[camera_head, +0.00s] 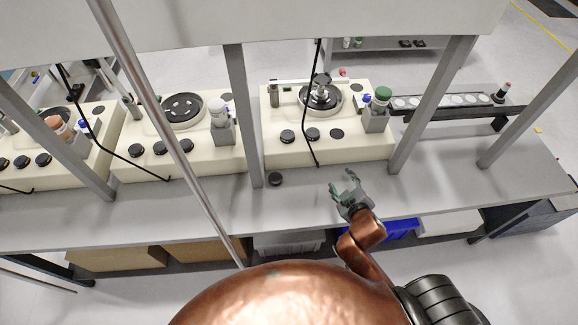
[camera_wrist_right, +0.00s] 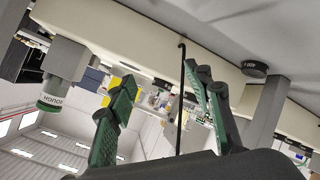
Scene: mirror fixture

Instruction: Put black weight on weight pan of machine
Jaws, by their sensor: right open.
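A small black weight (camera_head: 275,179) stands on the grey bench in front of the right-hand cream machine (camera_head: 350,150). It also shows in the right wrist view (camera_wrist_right: 254,68), at the upper right. The machine's round dark-rimmed pan (camera_head: 337,105) is on its top, with a metal piece standing in its middle. My right gripper (camera_head: 343,180) is open and empty over the bench, to the right of the weight and apart from it. In the right wrist view its green-padded fingers (camera_wrist_right: 160,75) are spread with nothing between them. My left gripper is not in view.
A grey post (camera_head: 243,115) rises close to the left of the weight; another (camera_head: 428,105) stands to the right. A black cable (camera_head: 318,145) hangs over the machine's front. A green-capped container (camera_head: 382,96) sits at the machine's right. The bench right of my gripper is clear.

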